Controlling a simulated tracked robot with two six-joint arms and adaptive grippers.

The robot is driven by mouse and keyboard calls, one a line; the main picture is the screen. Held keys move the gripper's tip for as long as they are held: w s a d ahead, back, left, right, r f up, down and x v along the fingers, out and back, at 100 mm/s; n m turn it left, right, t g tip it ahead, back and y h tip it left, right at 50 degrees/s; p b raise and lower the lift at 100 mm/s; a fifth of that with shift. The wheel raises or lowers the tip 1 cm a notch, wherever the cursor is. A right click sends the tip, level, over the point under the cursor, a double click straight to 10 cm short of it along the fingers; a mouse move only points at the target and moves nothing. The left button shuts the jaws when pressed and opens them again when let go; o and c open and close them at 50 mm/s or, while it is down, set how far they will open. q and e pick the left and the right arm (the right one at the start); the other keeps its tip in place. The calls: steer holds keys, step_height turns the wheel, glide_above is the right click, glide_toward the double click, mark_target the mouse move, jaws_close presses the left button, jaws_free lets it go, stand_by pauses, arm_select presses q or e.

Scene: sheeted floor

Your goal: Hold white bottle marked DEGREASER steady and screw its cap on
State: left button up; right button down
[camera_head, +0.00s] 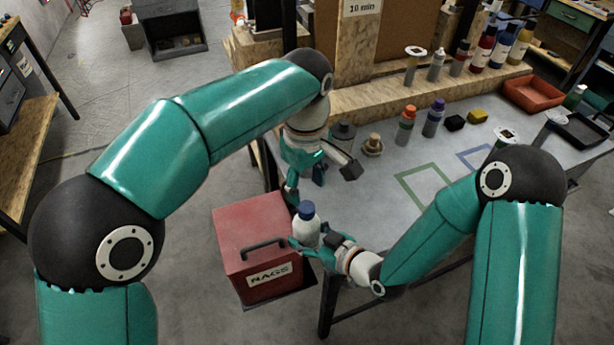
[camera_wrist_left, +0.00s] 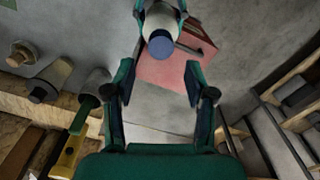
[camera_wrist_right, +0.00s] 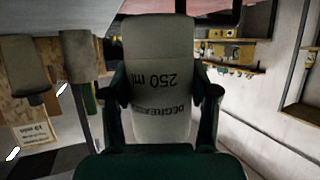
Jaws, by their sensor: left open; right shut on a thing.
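The white bottle (camera_head: 306,232) stands about upright in front of the table's near edge, with a blue cap (camera_head: 305,210) on its top. How tightly the cap sits cannot be told. My right gripper (camera_head: 312,244) is shut around the bottle's body. In the right wrist view the bottle (camera_wrist_right: 160,55) shows upside-down print, "250 ml" and part of DEGREASER. My left gripper (camera_head: 304,186) is open and empty, just above the cap. In the left wrist view the cap (camera_wrist_left: 161,43) lies beyond the spread fingers (camera_wrist_left: 160,82), not between them.
A red box (camera_head: 240,225) with a black handle is below and left of the bottle. The grey table (camera_head: 380,195) carries several bottles, an orange-capped one (camera_head: 406,125) among them, and a red tray (camera_head: 533,93). Bare floor lies at the left.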

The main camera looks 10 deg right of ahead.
mark_target(306, 206)
arm_select(q)
steer(key=shift+f, duration=3.15)
steer(key=shift+c, duration=0.4)
jaws_close()
steer(key=m, duration=1.9)
steer(key=shift+m, duration=0.4)
steer(key=m, duration=0.5)
steer(key=shift+w+m, duration=0.1)
steer(key=shift+m, duration=0.3)
steer(key=shift+o, duration=1.1)
jaws_free()
